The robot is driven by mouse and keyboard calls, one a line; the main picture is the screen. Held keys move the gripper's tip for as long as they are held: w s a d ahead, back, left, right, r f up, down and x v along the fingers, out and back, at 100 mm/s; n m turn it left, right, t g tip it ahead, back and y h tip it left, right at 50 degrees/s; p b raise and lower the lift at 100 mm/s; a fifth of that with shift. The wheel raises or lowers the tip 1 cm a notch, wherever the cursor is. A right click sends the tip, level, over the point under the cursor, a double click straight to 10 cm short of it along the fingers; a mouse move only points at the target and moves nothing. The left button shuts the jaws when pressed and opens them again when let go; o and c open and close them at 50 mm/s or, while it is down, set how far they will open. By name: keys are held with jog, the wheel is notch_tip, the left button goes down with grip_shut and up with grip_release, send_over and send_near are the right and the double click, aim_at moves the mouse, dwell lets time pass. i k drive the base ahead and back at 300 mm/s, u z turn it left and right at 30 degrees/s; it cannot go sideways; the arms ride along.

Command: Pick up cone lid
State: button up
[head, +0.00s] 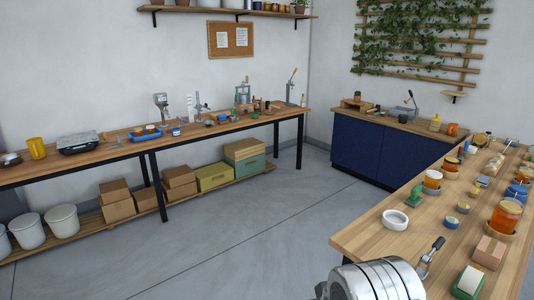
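I cannot make out a cone lid with certainty; the small items on the benches are too small to tell. The near right wooden bench (370,237) bears several jars and small objects. Among them are a white ring-shaped dish (395,219), an amber jar (506,216) and a smaller orange jar with a white top (432,181). My gripper is not in view.
A banded silver cylinder (375,281) cuts into the bottom edge; I cannot tell what it is. A long bench (110,150) lines the left wall, a blue cabinet (372,157) the corner. The grey floor (245,235) between is clear.

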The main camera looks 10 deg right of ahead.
aim_at(436, 119)
jog(key=i, duration=4.4)
jog(key=z, duration=1.1)
